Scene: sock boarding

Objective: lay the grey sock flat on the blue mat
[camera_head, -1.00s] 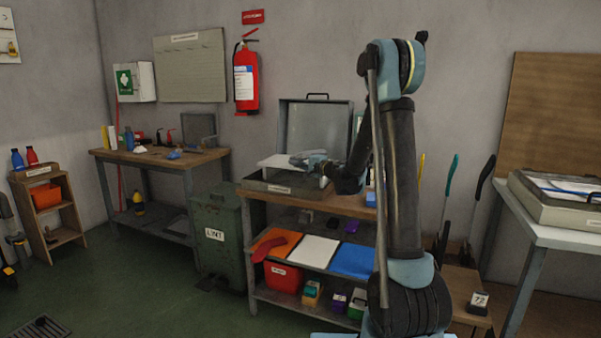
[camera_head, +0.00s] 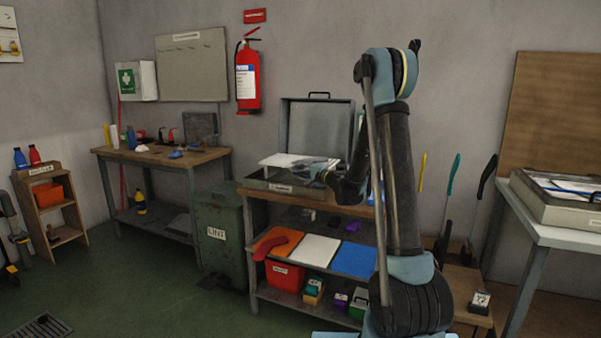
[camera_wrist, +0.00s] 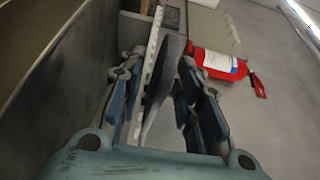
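A grey, flat, cloth-like shape (camera_wrist: 168,72), which looks like the grey sock, stands between my fingers in the wrist view, beside a pale spotted strip (camera_wrist: 152,66). My gripper (camera_wrist: 163,100) has its two blue fingers spread, with a gap on the left side of the strip. In the head view my gripper (camera_head: 322,170) is at the open-lidded case (camera_head: 270,185) on the middle bench, by a white panel (camera_head: 283,159). The grey sock cannot be made out there. The blue mat (camera_head: 355,260) lies bare on the shelf below, right of the white mat (camera_head: 313,250).
A red sock (camera_head: 280,243) lies on the orange mat (camera_head: 265,237) at the shelf's left. The benchtop overhangs the mats. Bins stand on the lowest shelf. A green lint bin (camera_head: 218,245) stands left of the bench; a white table (camera_head: 560,235) is at right.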

